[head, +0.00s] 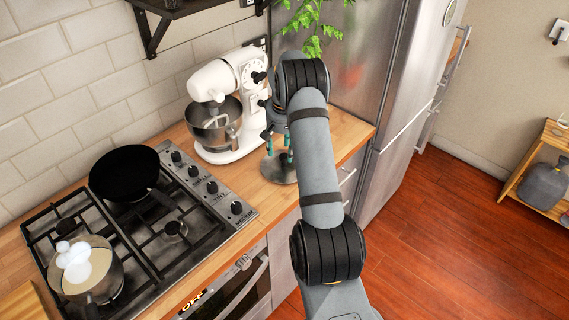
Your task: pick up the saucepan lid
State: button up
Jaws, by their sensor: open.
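The saucepan lid (279,172) is a round, grey metal disc on the wooden counter, right of the stand mixer. Its right side is partly hidden behind my arm. My gripper (278,143) has teal fingertips and points down just above the lid. It is open, with the lid still resting on the counter. I cannot tell whether the fingertips touch the lid or its knob.
A white stand mixer (222,145) with a steel bowl (214,128) stands close to the left of the lid. A gas stove (180,258) holds a black pan (122,172) and a saucepan (88,284) with a white object. A steel fridge (398,125) stands at the right.

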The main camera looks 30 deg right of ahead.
aim_at(284, 156)
jog(key=f+p, duration=0.1)
jog(key=f, duration=0.1)
jog(key=d+f+p, duration=0.1)
jog(key=shift+w+f+p, duration=0.2)
jog(key=shift+f+p, duration=0.1)
jog(key=shift+f, duration=0.1)
jog(key=shift+w+f, duration=0.1)
jog(key=shift+f, duration=0.35)
jog(key=c, duration=0.4)
jog(key=c, duration=0.7)
grip_shut()
